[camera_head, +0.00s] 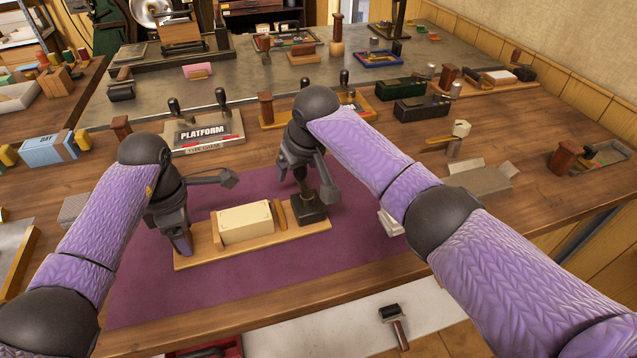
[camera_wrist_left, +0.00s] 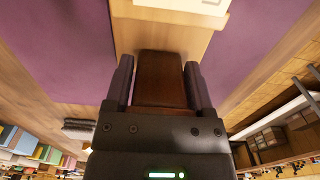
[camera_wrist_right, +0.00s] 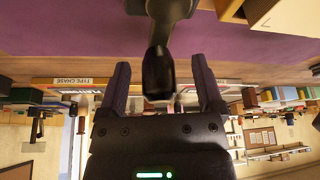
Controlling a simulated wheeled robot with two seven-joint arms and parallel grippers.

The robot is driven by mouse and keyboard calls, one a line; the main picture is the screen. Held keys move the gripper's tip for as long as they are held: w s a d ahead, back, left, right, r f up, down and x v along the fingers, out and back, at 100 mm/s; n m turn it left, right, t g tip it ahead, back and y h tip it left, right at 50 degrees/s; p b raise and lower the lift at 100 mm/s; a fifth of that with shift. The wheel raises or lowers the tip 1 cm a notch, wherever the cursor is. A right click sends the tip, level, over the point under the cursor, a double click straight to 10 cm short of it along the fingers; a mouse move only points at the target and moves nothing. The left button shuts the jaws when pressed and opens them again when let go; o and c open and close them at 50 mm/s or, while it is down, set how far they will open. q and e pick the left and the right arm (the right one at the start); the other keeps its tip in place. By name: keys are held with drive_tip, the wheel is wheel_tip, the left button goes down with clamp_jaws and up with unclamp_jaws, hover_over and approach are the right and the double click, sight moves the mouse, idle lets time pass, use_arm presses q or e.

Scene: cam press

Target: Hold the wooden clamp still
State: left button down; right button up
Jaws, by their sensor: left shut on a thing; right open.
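The wooden clamp lies on the purple mat as a long light-wood base board (camera_head: 255,247) carrying a cream block (camera_head: 244,223). My left gripper (camera_head: 183,243) is shut on a brown wooden block (camera_wrist_left: 160,85) at the board's left end, seen between both fingers in the left wrist view. A black cam lever on a dark base (camera_head: 309,211) stands at the board's right end. My right gripper (camera_head: 298,180) is open at the lever. In the right wrist view the lever's black handle (camera_wrist_right: 158,75) is between the spread fingers, with gaps on both sides.
The purple mat (camera_head: 150,290) is clear in front of the board. Behind it stand the PLATFORM type chase (camera_head: 204,132) and several dark boxes. A grey open carton (camera_head: 480,180) is to the right. A roller (camera_head: 394,318) lies below the table's front edge.

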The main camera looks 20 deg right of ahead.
drive_tip(key=shift+r, duration=3)
drive_tip(key=shift+v, duration=2.5)
drive_tip(key=v, duration=1.2)
drive_tip(key=shift+f, duration=0.15)
drive_tip(key=shift+s, duration=0.1)
